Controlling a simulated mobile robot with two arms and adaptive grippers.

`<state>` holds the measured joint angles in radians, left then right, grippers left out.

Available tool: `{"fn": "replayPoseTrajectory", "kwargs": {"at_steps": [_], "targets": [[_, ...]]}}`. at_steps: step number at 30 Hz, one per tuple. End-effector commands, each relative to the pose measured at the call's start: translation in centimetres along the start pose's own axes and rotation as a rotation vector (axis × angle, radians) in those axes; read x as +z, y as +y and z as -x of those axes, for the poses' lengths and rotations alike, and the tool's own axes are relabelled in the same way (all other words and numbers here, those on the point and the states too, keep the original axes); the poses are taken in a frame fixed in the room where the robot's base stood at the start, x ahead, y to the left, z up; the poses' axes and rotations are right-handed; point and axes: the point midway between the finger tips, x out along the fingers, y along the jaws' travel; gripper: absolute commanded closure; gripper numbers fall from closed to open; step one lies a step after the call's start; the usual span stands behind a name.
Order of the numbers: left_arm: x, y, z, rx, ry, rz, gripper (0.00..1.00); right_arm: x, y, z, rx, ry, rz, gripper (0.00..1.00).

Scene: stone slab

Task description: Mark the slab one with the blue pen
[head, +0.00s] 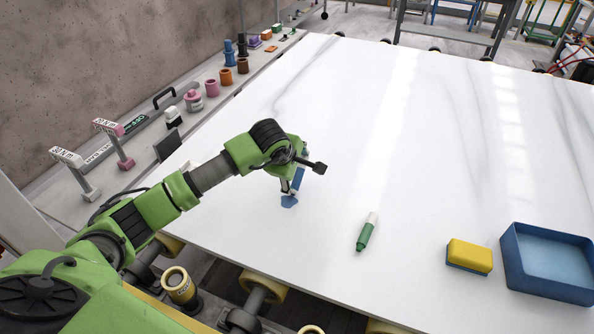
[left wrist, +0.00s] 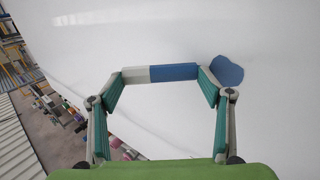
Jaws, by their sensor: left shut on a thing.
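The white slab (head: 420,130) lies flat and fills most of the head view. My left gripper (head: 293,187) is over its near left part, shut on the blue pen (head: 299,178). In the left wrist view the pen (left wrist: 172,72), blue with a pale end, lies crosswise between the fingertips of the left gripper (left wrist: 160,76). A blue mark (head: 289,201) is on the slab by the pen's lower end; it also shows in the left wrist view (left wrist: 227,70). Whether the tip touches the slab is unclear. My right gripper is not in view.
A green pen (head: 367,232) lies on the slab. A yellow and blue sponge (head: 469,256) and a blue tray (head: 551,262) stand at the right. A ledge (head: 130,170) with several tools and cylinders runs along the left. The slab's middle is clear.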

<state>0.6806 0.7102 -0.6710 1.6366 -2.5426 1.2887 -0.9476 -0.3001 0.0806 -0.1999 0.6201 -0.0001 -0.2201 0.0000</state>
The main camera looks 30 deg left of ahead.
Motion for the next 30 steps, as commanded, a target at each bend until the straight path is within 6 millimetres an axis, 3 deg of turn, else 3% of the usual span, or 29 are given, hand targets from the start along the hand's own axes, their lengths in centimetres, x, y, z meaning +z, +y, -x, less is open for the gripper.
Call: {"fn": "replayPoseTrajectory", "kwargs": {"at_steps": [22,30], "targets": [[0.0,3.8,5.4,0.001,0.0,0.0,0.45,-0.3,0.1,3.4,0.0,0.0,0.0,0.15],[0.0,4.0,5.8,0.001,0.0,0.0,0.45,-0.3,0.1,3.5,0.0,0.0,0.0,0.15]]}}
